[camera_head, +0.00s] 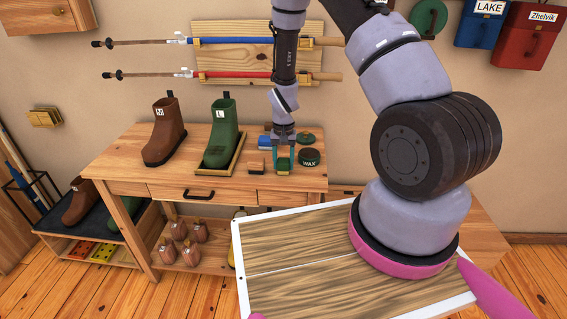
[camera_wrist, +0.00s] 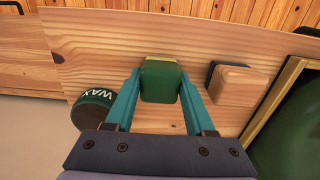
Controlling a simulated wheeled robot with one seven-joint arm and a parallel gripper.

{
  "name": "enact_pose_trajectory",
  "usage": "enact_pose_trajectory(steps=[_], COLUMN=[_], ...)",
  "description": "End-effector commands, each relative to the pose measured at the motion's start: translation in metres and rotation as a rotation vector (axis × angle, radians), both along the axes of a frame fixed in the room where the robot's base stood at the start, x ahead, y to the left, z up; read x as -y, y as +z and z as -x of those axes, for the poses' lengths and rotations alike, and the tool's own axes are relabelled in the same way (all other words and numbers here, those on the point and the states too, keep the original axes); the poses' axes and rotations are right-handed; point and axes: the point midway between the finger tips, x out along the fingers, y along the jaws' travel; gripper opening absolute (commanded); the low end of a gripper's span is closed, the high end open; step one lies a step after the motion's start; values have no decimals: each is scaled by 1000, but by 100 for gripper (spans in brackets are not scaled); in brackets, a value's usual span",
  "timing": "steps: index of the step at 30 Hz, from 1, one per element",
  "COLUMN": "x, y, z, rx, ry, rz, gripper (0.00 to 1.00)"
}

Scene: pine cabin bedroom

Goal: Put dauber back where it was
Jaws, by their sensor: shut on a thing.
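My gripper (camera_head: 284,166) is over the right part of the wooden bench, with its teal fingers pointing down. In the wrist view, the fingers (camera_wrist: 160,76) stand on both sides of a small dark green block with a rounded top, which I take to be the dauber (camera_wrist: 161,84). The gripper is shut on it.
A round wax tin (camera_head: 309,157) stands just right of my gripper, and a wooden-backed brush (camera_head: 256,168) just left. A blue item (camera_head: 265,142) and a green disc (camera_head: 306,139) lie behind. A green boot (camera_head: 220,135) on a tray and a brown boot (camera_head: 165,135) stand farther left.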

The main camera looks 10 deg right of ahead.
Motion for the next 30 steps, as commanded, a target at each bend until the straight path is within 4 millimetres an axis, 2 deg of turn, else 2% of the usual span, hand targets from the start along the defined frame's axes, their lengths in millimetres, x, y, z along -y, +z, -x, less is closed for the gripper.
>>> enact_pose_trajectory(steps=[7,8,9,10,19,22,26,30], x=[0,0,0,0,0,0,-1,0], y=[-2,-2,-2,-2,-1,4,24,55], z=[0,0,0,0,0,-1,-2,-2], rx=[0,0,0,0,0,1,4,5], ry=[0,0,0,1,1,1,3,3], rz=[0,0,0,0,0,0,0,0], gripper=[0,62,77,84,84,84,84,84])
